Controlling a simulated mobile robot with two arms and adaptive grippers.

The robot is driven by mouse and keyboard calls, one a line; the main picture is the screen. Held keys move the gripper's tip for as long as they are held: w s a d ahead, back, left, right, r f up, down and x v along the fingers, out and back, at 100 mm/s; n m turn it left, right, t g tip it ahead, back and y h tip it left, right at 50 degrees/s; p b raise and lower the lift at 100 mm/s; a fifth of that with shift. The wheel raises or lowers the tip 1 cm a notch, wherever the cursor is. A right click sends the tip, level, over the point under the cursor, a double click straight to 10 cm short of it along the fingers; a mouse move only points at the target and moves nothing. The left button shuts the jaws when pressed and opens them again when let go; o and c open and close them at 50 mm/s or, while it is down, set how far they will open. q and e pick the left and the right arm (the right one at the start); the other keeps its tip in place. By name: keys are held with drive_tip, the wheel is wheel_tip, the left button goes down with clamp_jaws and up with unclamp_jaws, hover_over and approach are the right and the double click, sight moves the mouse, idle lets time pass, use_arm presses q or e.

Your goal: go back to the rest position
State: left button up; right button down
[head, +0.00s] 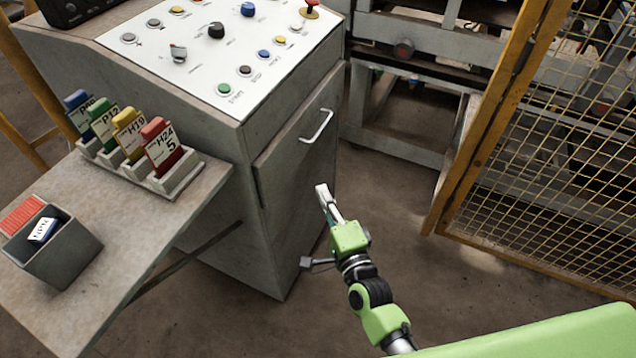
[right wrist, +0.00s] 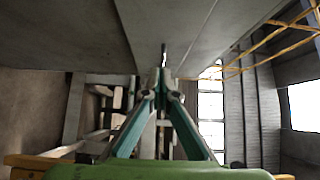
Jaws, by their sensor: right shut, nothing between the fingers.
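My right gripper (head: 322,192) is in front of the grey cabinet's door (head: 300,150), below and beside its metal handle (head: 317,127). Its fingers are together with nothing between them, and it looks apart from the handle. In the right wrist view the fingertips (right wrist: 162,75) meet in the middle, close to a grey panel (right wrist: 60,35). My left gripper is not in the head view.
A control panel (head: 135,55) with buttons and knobs tops the cabinet. A side shelf (head: 130,235) bears a rack (head: 178,182) of coloured tagged blocks and a grey bin (head: 75,262). A yellow mesh fence (head: 545,190) stands right. Bare floor (head: 400,220) lies between.

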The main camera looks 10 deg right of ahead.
drive_tip(key=s+d+f+n+g, duration=0.1)
drive_tip(key=s+f+n+g, duration=0.3)
drive_tip(key=f, duration=0.6)
drive_tip(key=s+d+f+n+g, duration=0.15)
drive_tip(key=s+f, duration=0.35)
drive_tip(key=f, duration=0.6)
drive_tip(key=s+d+f+n+g, duration=0.1)
drive_tip(key=s+f+n+g, duration=0.3)
drive_tip(key=f, duration=0.6)
drive_tip(key=s+d+f+n+g+h, duration=0.1)
drive_tip(key=s+d+f+n+g, duration=0.1)
drive_tip(key=s+f, duration=0.4)
drive_tip(key=s+d+f+n+g+h, duration=0.1)
drive_tip(key=s+d+f, duration=0.4)
drive_tip(key=s, duration=1.1)
drive_tip(key=s+d+f+n+g+h, duration=0.1)
drive_tip(key=s+d+f+n+g, duration=0.2)
drive_tip(key=s+f, duration=0.4)
drive_tip(key=s+n+g, duration=0.1)
drive_tip(key=s+n, duration=0.1)
drive_tip(key=s, duration=0.2)
drive_tip(key=shift+d+n, duration=0.35)
